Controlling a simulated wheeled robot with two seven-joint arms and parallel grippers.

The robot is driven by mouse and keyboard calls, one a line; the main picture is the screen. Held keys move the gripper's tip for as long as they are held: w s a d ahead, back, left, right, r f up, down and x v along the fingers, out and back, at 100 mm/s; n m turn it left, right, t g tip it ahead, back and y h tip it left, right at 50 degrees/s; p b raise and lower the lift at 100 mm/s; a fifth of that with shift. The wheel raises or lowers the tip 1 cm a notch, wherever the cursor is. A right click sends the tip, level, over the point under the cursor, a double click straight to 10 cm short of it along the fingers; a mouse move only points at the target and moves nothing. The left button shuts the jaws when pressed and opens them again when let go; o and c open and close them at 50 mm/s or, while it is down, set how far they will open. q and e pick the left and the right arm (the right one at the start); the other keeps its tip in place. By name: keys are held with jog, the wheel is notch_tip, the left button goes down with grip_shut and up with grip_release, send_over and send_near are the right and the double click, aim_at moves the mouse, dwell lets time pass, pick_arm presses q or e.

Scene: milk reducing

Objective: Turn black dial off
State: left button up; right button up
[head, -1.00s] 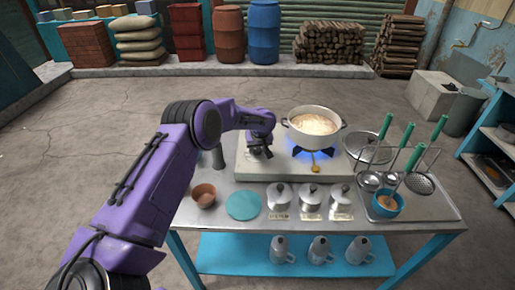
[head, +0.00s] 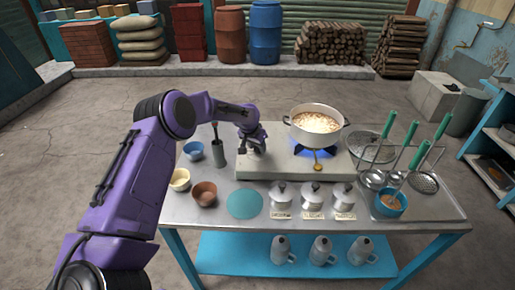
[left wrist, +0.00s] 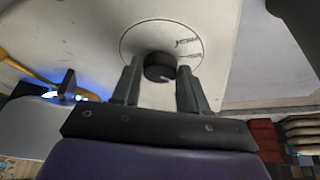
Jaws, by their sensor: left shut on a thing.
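The black dial (left wrist: 160,67) sits on the pale stove top inside a printed ring with dark markings, with a light line on its face. My left gripper (left wrist: 159,80) has its two dark fingers on either side of the dial, shut on it. In the head view my left gripper (head: 256,148) reaches down onto the left part of the stove (head: 285,165) and hides the dial. A white pot (head: 316,123) of pale, frothy liquid stands on the burner to the right, with blue flame (head: 315,150) under it. My right gripper is not in view.
A brass-coloured fitting (head: 317,168) is in front of the burner. Bowls and a dark upright container (head: 217,157) stand left of the stove. Lidded pots line the table front, and green-handled ladles stand at right.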

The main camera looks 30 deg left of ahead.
pick_arm(q)
jog(key=m+b, duration=0.1)
jog(key=m+h, duration=0.1)
jog(key=m, duration=0.1)
jog(key=m+b, duration=0.1)
jog(key=shift+w+a+f+h+b, duration=0.1)
jog(key=shift+a+h+b, duration=0.2)
jog(key=shift+a+m+g+h+b, duration=0.1)
jog(key=shift+m+g+h+b, duration=0.5)
jog(key=shift+m, duration=1.2)
jog(key=shift+b, duration=0.35)
jog(key=o, duration=0.9)
jog(key=shift+o, duration=0.8)
jog(key=shift+w, duration=0.1)
jog(key=b+v, duration=0.1)
jog(key=v, duration=0.9)
jog(key=shift+r, duration=0.25)
